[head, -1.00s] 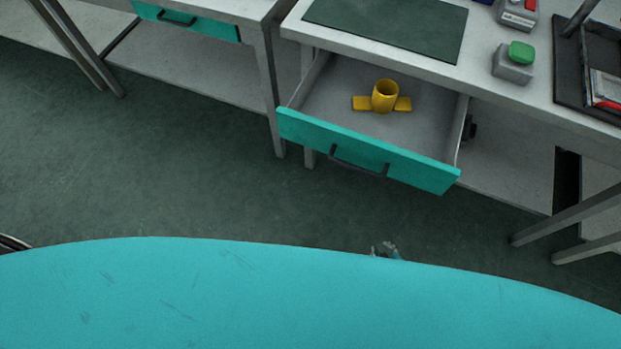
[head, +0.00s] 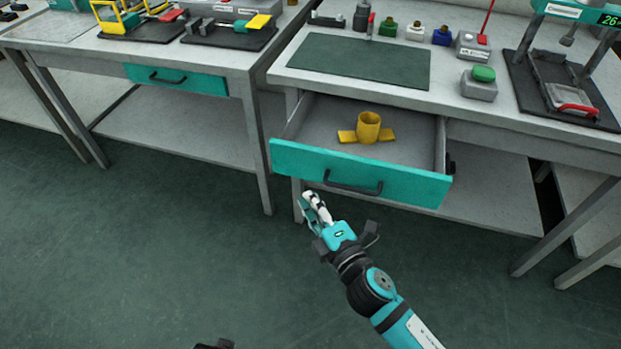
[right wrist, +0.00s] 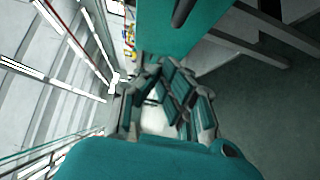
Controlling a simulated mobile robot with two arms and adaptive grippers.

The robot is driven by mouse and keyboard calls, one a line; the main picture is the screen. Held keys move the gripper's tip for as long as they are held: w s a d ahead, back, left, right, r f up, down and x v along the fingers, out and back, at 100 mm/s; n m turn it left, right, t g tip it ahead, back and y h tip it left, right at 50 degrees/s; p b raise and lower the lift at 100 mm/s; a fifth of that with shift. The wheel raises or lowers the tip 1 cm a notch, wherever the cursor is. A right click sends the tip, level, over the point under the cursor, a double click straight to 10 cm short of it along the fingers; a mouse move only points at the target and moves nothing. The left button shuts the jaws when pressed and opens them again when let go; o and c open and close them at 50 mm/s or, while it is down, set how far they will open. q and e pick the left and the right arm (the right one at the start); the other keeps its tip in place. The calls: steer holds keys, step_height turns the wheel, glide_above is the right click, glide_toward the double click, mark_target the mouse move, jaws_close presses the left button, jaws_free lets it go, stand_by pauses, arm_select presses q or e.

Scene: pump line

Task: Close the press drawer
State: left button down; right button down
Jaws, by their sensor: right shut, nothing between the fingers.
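The press drawer (head: 415,186) is pulled out from under the right bench, its teal front facing me. A dark bar handle (head: 350,187) is on that front. A yellow cup-shaped part with two side tabs (head: 368,128) is inside the open drawer. My right gripper (head: 309,200) is shut and empty, just in front of and below the left part of the drawer front; I cannot tell whether it touches. In the right wrist view the closed fingers (right wrist: 160,78) are near the teal front (right wrist: 170,35). My left gripper's fingers are not seen.
The right bench top (head: 300,82) carries a dark green mat (head: 360,60), a green button box (head: 480,82), small bottles and a press (head: 560,85). A left bench has a closed teal drawer (head: 205,80). Bench legs stand on both sides of the drawer. Floor in front is clear.

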mark_target(302, 164)
steer(key=shift+w+a, duration=0.15)
steer(key=shift+w, duration=3.05)
steer(key=shift+w, duration=0.1)
